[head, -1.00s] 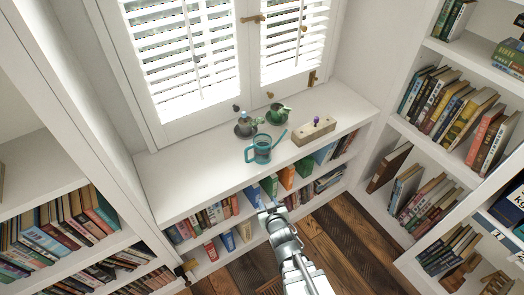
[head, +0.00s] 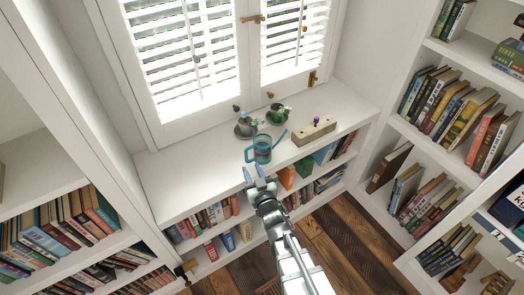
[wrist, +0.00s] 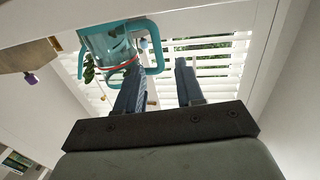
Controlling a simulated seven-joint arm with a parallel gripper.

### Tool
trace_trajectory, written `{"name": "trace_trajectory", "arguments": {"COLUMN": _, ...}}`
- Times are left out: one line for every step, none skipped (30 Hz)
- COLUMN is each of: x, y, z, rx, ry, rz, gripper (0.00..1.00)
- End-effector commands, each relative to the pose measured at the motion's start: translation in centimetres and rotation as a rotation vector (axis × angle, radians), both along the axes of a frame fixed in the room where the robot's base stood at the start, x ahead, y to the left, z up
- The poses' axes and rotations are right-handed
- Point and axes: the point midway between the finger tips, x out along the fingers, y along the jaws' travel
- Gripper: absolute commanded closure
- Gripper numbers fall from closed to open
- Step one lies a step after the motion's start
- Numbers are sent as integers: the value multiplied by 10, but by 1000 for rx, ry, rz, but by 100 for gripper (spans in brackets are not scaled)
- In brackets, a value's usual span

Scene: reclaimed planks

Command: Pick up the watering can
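The teal watering can (head: 262,151) stands upright near the front edge of the white window-seat shelf (head: 190,188), its spout pointing up to the right and its handle on the left. My gripper (head: 254,173) is open and empty, just in front of the can and slightly below it in the head view. In the wrist view the can (wrist: 106,46) shows at upper left, beyond and to the left of my gripper's fingers (wrist: 160,78). Nothing is between the fingers. I see no contact with the can.
Behind the can sit two dark plants or pots, one at left (head: 245,127) and one at right (head: 278,114). A wooden block (head: 314,131) with a purple knob lies to the right. The shelf's left part is clear. Books fill the shelves below.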

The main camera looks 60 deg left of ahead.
Motion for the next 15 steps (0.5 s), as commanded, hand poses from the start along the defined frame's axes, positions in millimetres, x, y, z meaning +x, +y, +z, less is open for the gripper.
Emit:
{"name": "trace_trajectory", "arguments": {"x": 3, "y": 12, "z": -1, "rx": 0, "ry": 0, "rz": 0, "gripper": 63}}
{"name": "trace_trajectory", "arguments": {"x": 3, "y": 16, "z": -1, "rx": 0, "ry": 0, "rz": 0, "gripper": 63}}
{"name": "trace_trajectory", "arguments": {"x": 4, "y": 21, "z": -1, "rx": 0, "ry": 0, "rz": 0, "gripper": 63}}
{"name": "trace_trajectory", "arguments": {"x": 5, "y": 23, "z": -1, "rx": 0, "ry": 0, "rz": 0, "gripper": 63}}
{"name": "trace_trajectory", "arguments": {"x": 5, "y": 25, "z": 0, "rx": 0, "ry": 0, "rz": 0, "gripper": 63}}
{"name": "trace_trajectory", "arguments": {"x": 5, "y": 26, "z": 0, "rx": 0, "ry": 0, "rz": 0, "gripper": 63}}
{"name": "trace_trajectory", "arguments": {"x": 5, "y": 27, "z": 0, "rx": 0, "ry": 0, "rz": 0, "gripper": 63}}
{"name": "trace_trajectory", "arguments": {"x": 6, "y": 28, "z": 0, "rx": 0, "ry": 0, "rz": 0, "gripper": 63}}
{"name": "trace_trajectory", "arguments": {"x": 6, "y": 29, "z": 0, "rx": 0, "ry": 0, "rz": 0, "gripper": 63}}
{"name": "trace_trajectory", "arguments": {"x": 6, "y": 30, "z": -1, "rx": 0, "ry": 0, "rz": 0, "gripper": 63}}
{"name": "trace_trajectory", "arguments": {"x": 7, "y": 32, "z": -1, "rx": 0, "ry": 0, "rz": 0, "gripper": 63}}
{"name": "trace_trajectory", "arguments": {"x": 8, "y": 36, "z": -2, "rx": 0, "ry": 0, "rz": 0, "gripper": 63}}
{"name": "trace_trajectory", "arguments": {"x": 9, "y": 39, "z": -2, "rx": 0, "ry": 0, "rz": 0, "gripper": 63}}
{"name": "trace_trajectory", "arguments": {"x": 10, "y": 42, "z": -3, "rx": 0, "ry": 0, "rz": 0, "gripper": 63}}
{"name": "trace_trajectory", "arguments": {"x": 11, "y": 48, "z": -3, "rx": 0, "ry": 0, "rz": 0, "gripper": 63}}
